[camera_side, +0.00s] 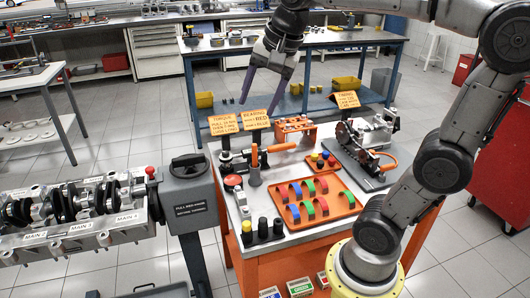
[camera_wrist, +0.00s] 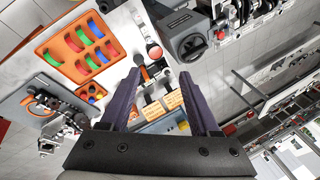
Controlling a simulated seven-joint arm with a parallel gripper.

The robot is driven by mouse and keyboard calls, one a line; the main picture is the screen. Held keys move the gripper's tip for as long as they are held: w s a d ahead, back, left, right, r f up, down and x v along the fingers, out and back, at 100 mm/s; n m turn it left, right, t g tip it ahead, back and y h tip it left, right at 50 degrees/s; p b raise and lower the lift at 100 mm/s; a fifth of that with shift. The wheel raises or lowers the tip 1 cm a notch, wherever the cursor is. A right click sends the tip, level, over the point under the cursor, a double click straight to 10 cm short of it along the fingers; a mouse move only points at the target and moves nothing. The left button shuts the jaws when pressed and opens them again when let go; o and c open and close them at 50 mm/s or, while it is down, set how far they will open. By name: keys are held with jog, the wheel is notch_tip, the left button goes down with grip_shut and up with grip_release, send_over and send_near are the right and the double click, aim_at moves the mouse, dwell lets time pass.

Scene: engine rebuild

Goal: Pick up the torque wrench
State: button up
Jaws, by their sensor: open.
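My gripper (camera_side: 257,108) is open and empty, with two dark purple fingers pointing down above the back of the workbench. In the wrist view, my gripper (camera_wrist: 159,75) has its fingers wide apart. What looks like the torque wrench (camera_side: 238,158) is a dark tool with an orange grip, lying near the back left of the bench by the orange "TORQUE" sign (camera_side: 223,124). In the wrist view, a dark and orange tool (camera_wrist: 152,71) shows between and beyond the fingertips. The gripper is above it and apart from it. Its exact outline is too small to tell.
An orange tray (camera_side: 337,212) of coloured bearing shells lies on the workbench. A second orange sign (camera_side: 256,119), a red button (camera_side: 233,181), black cylinders (camera_side: 263,228) and a dark plate with a mechanism (camera_side: 367,172) surround the area. An engine block (camera_side: 75,220) stands left.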

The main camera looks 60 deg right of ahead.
jog(key=w+d+f+m+g, duration=0.1)
jog(key=w+d+m+g, duration=0.1)
jog(key=w+d+m, duration=0.55)
jog(key=m+g, duration=0.3)
jog(key=m, duration=0.1)
send_over(270, 147)
jog(key=d, duration=0.1)
jog(key=shift+y, duration=0.4)
notch_tip(270, 147, down, 23)
jog(key=shift+r, duration=0.2)
jog(key=shift+a+f, duration=0.2)
jog(key=shift+f, duration=1.45)
jog(key=shift+a+f, duration=0.15)
jog(key=shift+f, duration=1.5)
jog(key=shift+c, duration=0.3)
grip_shut()
